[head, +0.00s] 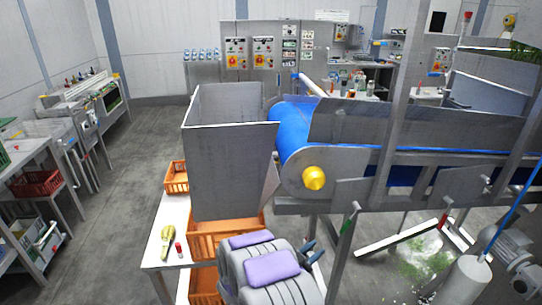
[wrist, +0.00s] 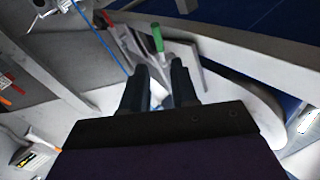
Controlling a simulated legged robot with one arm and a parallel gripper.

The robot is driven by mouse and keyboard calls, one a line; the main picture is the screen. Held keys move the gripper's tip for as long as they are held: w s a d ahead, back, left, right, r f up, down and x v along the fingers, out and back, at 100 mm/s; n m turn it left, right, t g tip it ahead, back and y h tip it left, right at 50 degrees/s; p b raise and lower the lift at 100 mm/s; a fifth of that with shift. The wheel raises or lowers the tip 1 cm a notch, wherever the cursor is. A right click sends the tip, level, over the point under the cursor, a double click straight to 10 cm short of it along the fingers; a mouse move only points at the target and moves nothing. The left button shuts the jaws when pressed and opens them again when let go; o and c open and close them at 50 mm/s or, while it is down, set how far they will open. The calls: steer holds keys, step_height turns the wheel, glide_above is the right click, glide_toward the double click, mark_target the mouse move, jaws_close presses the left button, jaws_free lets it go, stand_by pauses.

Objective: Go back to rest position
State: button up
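My gripper (head: 313,252) is in the lower middle of the head view, beside the conveyor frame and right of my grey and purple arm links. In the wrist view, the two dark fingers of my gripper (wrist: 158,80) stand apart with a gap between them, and nothing is held. A green-handled lever (wrist: 157,40) shows just beyond the fingertips in the wrist view. The green handle (head: 347,222) also shows in the head view, right of my gripper and apart from it.
The conveyor with a blue belt (head: 292,128) and a grey metal chute (head: 225,150) stand close ahead. Orange crates (head: 200,240) and a white table (head: 157,245) are left of my arm. A red handle (head: 442,221) is further right. Open floor (head: 115,205) lies left.

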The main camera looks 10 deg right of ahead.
steer(key=w+a+r+n+y, duration=0.2)
steer(key=w+a+y, duration=0.1)
steer(key=a+y, duration=0.3)
steer(key=w+a+r+n+y, duration=0.2)
steer(key=w+a+r+y, duration=0.1)
steer(key=a+y, duration=0.25)
steer(key=s+a+r+n+g+y, duration=0.2)
steer(key=s+a+r+n+y, duration=0.4)
steer(key=s, duration=0.5)
steer(key=s+d+r+n+g, duration=0.1)
steer(key=s+d+g, duration=0.2)
steer(key=s, duration=0.9)
steer(key=s+d+r+n+g+h, duration=0.1)
steer(key=s+d+r+g, duration=0.1)
steer(key=s, duration=1)
steer(key=s+d+r+n+g+h, duration=0.1)
steer(key=s+d+g, duration=0.4)
steer(key=s, duration=0.7)
steer(key=shift+s+d+r+n, duration=0.3)
steer(key=shift+d+r+n, duration=0.3)
steer(key=shift+d, duration=0.05)
